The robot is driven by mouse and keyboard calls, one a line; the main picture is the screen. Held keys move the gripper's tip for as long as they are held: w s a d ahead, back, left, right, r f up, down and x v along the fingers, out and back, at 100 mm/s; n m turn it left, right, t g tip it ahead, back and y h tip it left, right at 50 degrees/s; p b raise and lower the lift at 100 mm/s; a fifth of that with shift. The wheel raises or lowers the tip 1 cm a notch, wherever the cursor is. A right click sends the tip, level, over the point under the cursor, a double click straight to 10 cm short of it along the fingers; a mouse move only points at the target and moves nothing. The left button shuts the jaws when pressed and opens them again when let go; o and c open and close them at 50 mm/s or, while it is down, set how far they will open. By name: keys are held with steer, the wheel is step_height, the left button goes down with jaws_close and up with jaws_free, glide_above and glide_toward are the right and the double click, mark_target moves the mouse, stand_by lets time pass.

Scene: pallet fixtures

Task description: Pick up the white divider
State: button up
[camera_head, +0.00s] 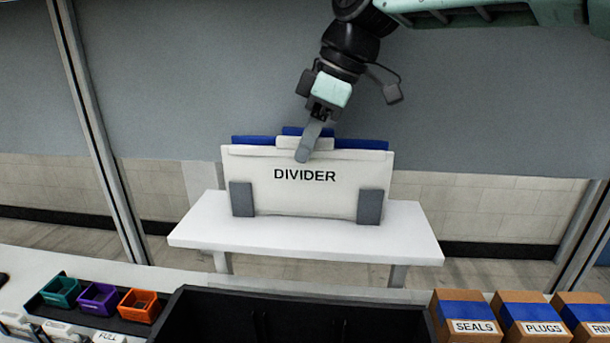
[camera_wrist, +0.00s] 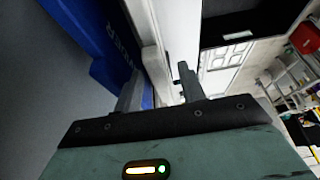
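The white divider (camera_head: 305,196) is a flat panel marked DIVIDER, standing upright on a white table between two grey brackets. It has a raised tab (camera_head: 318,143) at the middle of its top edge. My gripper (camera_head: 304,153) points down at this tab, and one grey finger hides part of it in the head view. In the wrist view, my gripper (camera_wrist: 160,92) has its two fingers apart, with the divider's pale top edge (camera_wrist: 151,62) running between them. I cannot tell whether either finger touches it.
Blue panels (camera_head: 253,140) stand close behind the divider. The white table (camera_head: 410,238) has bare room in front and at both sides. A black bin (camera_head: 290,296), small coloured trays (camera_head: 98,299) and boxes marked SEALS (camera_head: 467,308) and PLUGS (camera_head: 535,310) lie nearer.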

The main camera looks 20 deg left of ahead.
mark_target(305, 181)
steer(key=shift+x, duration=1.8)
steer(key=shift+d, duration=0.1)
jaws_close()
steer(key=shift+r+p, duration=0.1)
steer(key=shift+p, duration=0.25)
